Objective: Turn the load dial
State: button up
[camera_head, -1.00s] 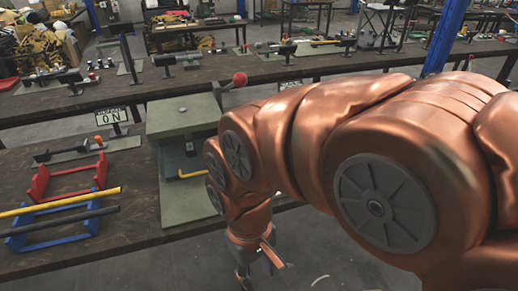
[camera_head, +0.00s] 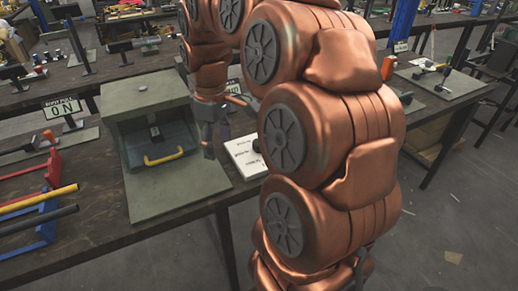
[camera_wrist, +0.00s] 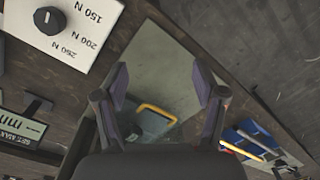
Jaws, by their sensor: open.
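The load dial is a black round knob (camera_wrist: 50,20) on a white panel (camera_wrist: 88,58) marked 150 N, 200 N and 250 N, at the upper left of the wrist view. In the head view the white panel (camera_head: 243,163) lies on the bench right of the press, partly hidden by my arm. My gripper (camera_head: 215,143) points down beside the press, left of the panel. In the wrist view its two fingers (camera_wrist: 160,85) are wide apart with nothing between them. The dial lies outside the fingers, apart from them.
The green-grey press (camera_head: 150,100) with a yellow handle (camera_head: 164,156) stands left of my gripper. Red and blue racks with bars (camera_head: 40,210) lie at the left. Another board with black parts (camera_head: 440,82) is at the right.

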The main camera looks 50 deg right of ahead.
jog(key=shift+n+t, duration=0.3)
jog(key=shift+n, duration=0.1)
jog(key=w+d+f+b, duration=0.1)
jog(key=d, duration=0.5)
jog(key=w+d+f+b, duration=0.1)
jog(key=d+f, duration=0.1)
jog(key=d, duration=0.4)
jog(key=w+d+f+b, duration=0.1)
jog(key=d+b, duration=0.1)
jog(key=d, duration=0.3)
jog(key=shift+w+d+f, duration=0.15)
jog(key=shift+w+d, duration=0.05)
jog(key=shift+d, duration=0.2)
jog(key=shift+f, duration=3.85)
jog(key=c, duration=1.1)
